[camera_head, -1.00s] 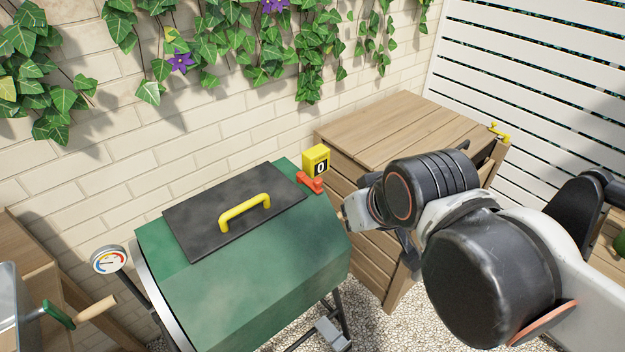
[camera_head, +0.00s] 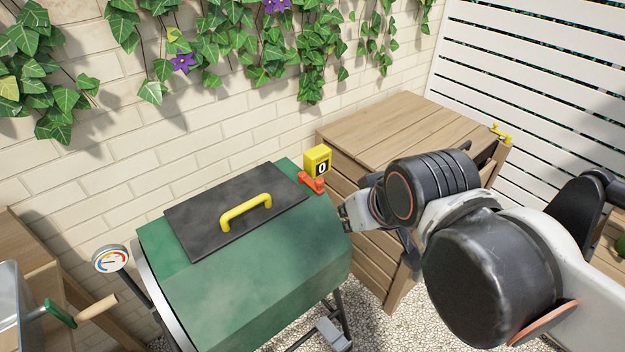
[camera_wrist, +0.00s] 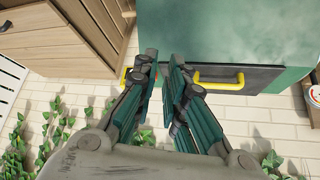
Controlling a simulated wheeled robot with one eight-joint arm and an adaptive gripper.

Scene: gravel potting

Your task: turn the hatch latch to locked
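The hatch (camera_head: 200,225) is a flat black lid with a yellow handle (camera_head: 245,208), lying closed on the green drum (camera_head: 240,285). The orange-red latch (camera_head: 311,182) sits by the right end of the hatch, below a small yellow box (camera_head: 317,158) marked 0. My gripper (camera_head: 346,214) is to the right of the latch and apart from it in the head view. In the wrist view its two fingers (camera_wrist: 164,58) are parted by a narrow gap with nothing held. They hide most of the latch; only a bit of red shows by them.
A wooden slatted box (camera_head: 390,130) stands right of the drum, close to my arm. A brick wall with ivy (camera_head: 310,60) is behind. A dial gauge (camera_head: 109,259) is at the drum's left, and a green-handled tool (camera_head: 58,313) lies at far left.

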